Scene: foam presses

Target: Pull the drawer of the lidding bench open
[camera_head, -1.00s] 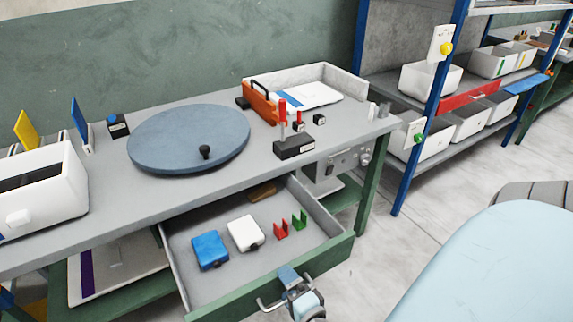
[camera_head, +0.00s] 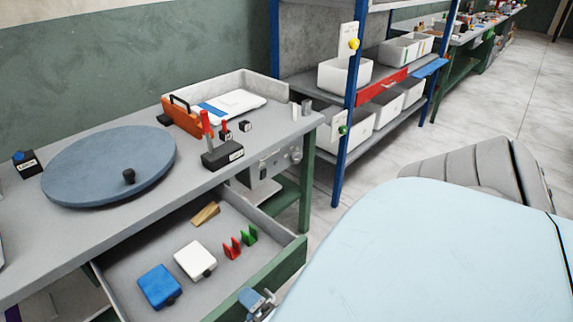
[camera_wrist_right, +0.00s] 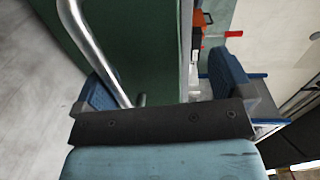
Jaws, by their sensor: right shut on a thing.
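The lidding bench (camera_head: 150,208) has a grey top and green legs, at the left of the head view. Its drawer (camera_head: 135,256) stands well out from under the top. In it lie a blue block (camera_head: 159,286), a white block (camera_head: 195,260), red and green clips (camera_head: 232,248) and a brown wedge (camera_head: 206,213). My right gripper (camera_head: 257,302) is shut on the green drawer front (camera_head: 280,272). In the right wrist view, the drawer front (camera_wrist_right: 150,45) is between the blue fingers, and the metal handle bar (camera_wrist_right: 90,45) passes by the left finger. My left gripper is not in view.
A round blue-grey turntable (camera_head: 108,165), a black block with a red post (camera_head: 222,155) and a white tray (camera_head: 267,87) are on the bench top. A blue-posted shelf (camera_head: 345,130) with white bins stands beyond. Floor is clear between the bench and shelf.

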